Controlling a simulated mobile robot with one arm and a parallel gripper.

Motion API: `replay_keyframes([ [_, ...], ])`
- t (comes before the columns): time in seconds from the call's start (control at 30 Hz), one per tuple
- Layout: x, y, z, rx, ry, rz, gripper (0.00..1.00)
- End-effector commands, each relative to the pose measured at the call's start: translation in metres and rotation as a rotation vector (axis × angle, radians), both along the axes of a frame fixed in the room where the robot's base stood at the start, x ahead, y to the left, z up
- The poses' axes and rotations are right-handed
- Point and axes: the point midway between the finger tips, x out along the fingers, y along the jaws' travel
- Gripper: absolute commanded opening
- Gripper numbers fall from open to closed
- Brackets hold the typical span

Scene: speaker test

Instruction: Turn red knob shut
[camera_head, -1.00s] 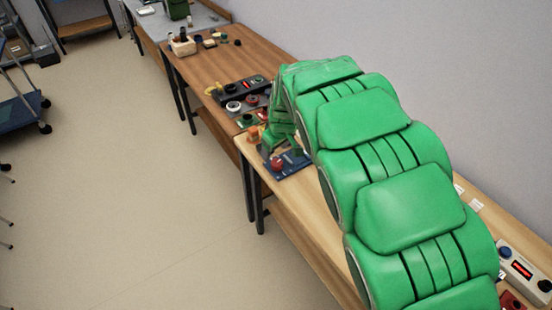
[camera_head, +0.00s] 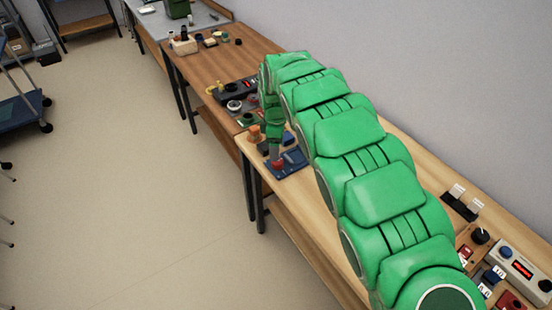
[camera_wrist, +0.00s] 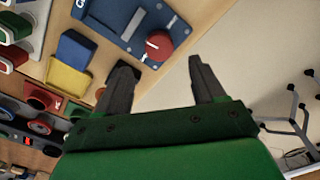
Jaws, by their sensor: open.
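The red knob (camera_head: 278,164) sits on a dark blue panel (camera_head: 296,160) at the front edge of the wooden bench in the head view. In the wrist view the knob (camera_wrist: 159,45) is a round red disc with a pale line across it, near one end of the blue panel (camera_wrist: 119,27). My gripper (camera_wrist: 160,66) is open and empty, its two dark fingers apart. In the wrist view the knob shows just beyond the fingertips, in the gap between them. In the head view my gripper hangs over the knob; whether it touches is unclear.
Blue and yellow blocks (camera_wrist: 69,80) lie near the left finger in the wrist view. Red and green buttons (camera_wrist: 42,96) stand farther left. Control boxes (camera_head: 515,262) occupy the bench's near right.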

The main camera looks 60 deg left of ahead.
Motion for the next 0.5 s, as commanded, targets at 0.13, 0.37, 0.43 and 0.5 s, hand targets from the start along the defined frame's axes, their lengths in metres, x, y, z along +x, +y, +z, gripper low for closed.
replay_keyframes([
  [0.13,-0.001,-0.001,-0.021,-0.004,0.002,0.0,0.69],
  [0.37,-0.001,-0.001,-0.053,-0.004,0.003,-0.001,0.69],
  [0.43,-0.001,-0.001,-0.059,-0.003,0.003,-0.001,0.69],
  [0.5,-0.001,0.0,-0.062,-0.001,0.002,-0.001,0.69],
])
